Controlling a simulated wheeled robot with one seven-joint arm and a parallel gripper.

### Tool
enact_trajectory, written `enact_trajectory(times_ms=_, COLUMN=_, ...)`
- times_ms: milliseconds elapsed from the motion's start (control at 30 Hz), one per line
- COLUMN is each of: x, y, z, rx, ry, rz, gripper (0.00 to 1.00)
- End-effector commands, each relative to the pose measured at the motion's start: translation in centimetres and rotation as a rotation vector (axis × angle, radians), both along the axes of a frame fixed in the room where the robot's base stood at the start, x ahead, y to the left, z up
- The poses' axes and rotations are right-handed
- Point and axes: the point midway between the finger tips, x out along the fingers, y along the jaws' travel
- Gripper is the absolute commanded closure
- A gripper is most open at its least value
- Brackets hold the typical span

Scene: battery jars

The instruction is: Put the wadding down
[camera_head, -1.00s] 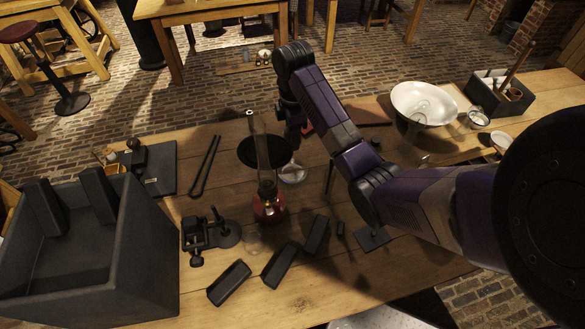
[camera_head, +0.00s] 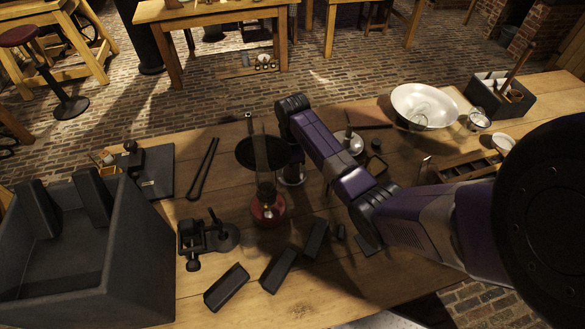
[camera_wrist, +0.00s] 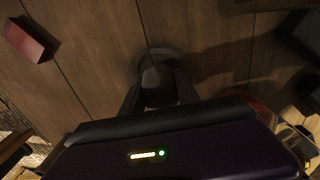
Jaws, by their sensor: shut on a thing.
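My gripper (camera_wrist: 158,98) points down over the wooden table in the wrist view. Its two dark fingers are closed around a dark rounded lump, which I take to be the wadding (camera_wrist: 158,82). A dark round shape shows around or just behind the lump, close to the tabletop; I cannot tell whether the lump touches it. In the head view the gripper is mostly hidden behind my arm and the oil lamp, and I cannot make out the wadding there.
The red oil lamp (camera_head: 268,207) with its dark shade stands close beside my gripper. A small dark clamp device (camera_head: 206,238) and several black blocks (camera_head: 228,286) lie nearer. A large grey box (camera_head: 140,250) is at left, a white bowl (camera_head: 424,104) at right. A reddish block (camera_wrist: 27,39) shows in the wrist view.

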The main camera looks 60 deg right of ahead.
Motion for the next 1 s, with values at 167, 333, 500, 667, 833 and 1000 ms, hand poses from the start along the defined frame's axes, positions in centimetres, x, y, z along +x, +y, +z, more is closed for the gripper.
enact_trajectory(times_ms=167, x=0.0, y=0.0, z=-0.4, rx=-0.001, ry=-0.001, rz=0.000, gripper=0.95)
enact_trajectory(times_ms=333, x=0.0, y=0.0, z=-0.4, rx=0.000, ry=0.000, rz=0.000, gripper=0.95)
enact_trajectory(times_ms=500, x=0.0, y=0.0, z=-0.6, rx=0.000, ry=0.000, rz=0.000, gripper=0.54)
enact_trajectory(times_ms=667, x=0.0, y=0.0, z=-0.6, rx=0.000, ry=0.000, rz=0.000, gripper=0.54)
enact_trajectory(times_ms=833, x=0.0, y=0.0, z=-0.4, rx=-0.001, ry=-0.001, rz=0.000, gripper=0.54)
enact_trajectory(times_ms=1000, x=0.1, y=-0.1, z=1.3, rx=-0.002, ry=-0.005, rz=0.000, gripper=0.54)
